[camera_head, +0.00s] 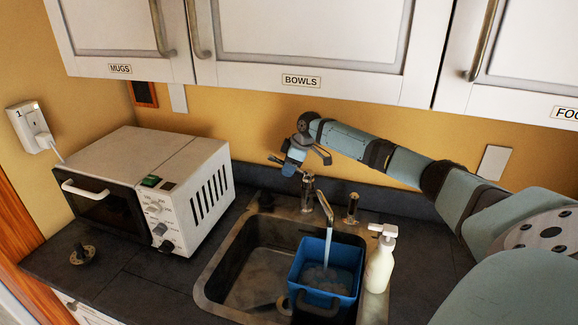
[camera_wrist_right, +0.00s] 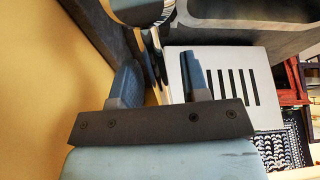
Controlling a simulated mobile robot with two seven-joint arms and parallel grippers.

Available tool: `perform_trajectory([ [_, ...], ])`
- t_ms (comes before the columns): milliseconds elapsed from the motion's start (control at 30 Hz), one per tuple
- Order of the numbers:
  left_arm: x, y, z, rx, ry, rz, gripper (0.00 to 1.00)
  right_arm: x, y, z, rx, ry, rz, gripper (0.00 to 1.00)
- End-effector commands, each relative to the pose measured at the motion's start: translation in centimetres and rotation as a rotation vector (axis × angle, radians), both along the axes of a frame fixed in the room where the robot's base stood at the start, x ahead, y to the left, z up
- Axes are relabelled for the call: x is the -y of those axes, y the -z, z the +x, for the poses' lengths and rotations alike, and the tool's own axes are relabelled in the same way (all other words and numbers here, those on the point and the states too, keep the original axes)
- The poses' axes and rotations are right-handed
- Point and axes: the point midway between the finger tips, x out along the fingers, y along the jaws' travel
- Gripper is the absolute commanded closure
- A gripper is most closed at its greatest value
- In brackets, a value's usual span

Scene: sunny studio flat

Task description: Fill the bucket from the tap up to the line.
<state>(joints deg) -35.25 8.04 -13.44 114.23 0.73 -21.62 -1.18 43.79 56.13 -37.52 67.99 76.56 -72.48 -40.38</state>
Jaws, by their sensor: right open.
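A blue bucket (camera_head: 345,291) stands in the right part of the sink (camera_head: 226,283), its dark handle at the front. The tap (camera_head: 325,206) arches over it, and a thin stream runs from the spout into the bucket. Pale, rippled water (camera_head: 322,276) shows inside; I cannot make out the fill line. Tap handles stand left (camera_head: 308,190) and right (camera_head: 352,208) of the spout. My right gripper (camera_head: 300,166) is open, just above and behind the left handle; contact cannot be told. In the right wrist view its fingers (camera_wrist_right: 163,85) are apart, with shiny metal (camera_wrist_right: 153,55) beyond them. My left gripper is out of view.
A white soap pump bottle (camera_head: 380,262) stands right of the bucket on the sink edge. A microwave (camera_head: 151,185) is on the counter at left, with a small dark knob-like object (camera_head: 82,254) before it. Wall cupboards (camera_head: 310,45) hang above my right arm.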

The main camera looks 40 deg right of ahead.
Motion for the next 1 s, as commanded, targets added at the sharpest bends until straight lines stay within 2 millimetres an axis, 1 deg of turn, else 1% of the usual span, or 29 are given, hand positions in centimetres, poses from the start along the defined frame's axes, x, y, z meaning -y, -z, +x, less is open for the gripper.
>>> perform_trajectory([
  [167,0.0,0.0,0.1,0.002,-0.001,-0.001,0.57,0.0,0.0,0.0,0.0,0.0,0.0,0.58],
  [267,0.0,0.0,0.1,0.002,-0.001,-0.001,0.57,0.0,0.0,0.0,0.0,0.0,0.0,0.79],
  [300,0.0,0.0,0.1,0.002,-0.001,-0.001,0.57,0.0,0.0,0.0,0.0,0.0,0.0,0.88],
  [333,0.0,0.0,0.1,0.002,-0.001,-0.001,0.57,0.0,0.0,0.0,0.0,0.0,0.0,0.95],
  [367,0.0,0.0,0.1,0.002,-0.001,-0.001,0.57,0.0,0.0,0.0,0.0,0.0,0.0,1.0],
  [567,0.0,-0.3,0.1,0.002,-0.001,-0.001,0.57,0.0,-0.1,0.1,-0.008,0.0,-0.003,1.0],
  [700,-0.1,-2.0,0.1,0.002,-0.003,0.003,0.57,-0.2,0.0,0.3,-0.076,0.001,-0.036,1.0],
  [800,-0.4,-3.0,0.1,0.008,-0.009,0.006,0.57,-0.3,0.5,0.5,-0.138,0.001,-0.067,1.0],
  [900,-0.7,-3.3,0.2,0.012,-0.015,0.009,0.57,-0.3,1.1,0.5,-0.178,0.002,-0.089,1.0],
  [1000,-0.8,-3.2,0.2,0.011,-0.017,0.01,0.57,-0.3,1.4,0.5,-0.19,0.002,-0.097,1.0],
])
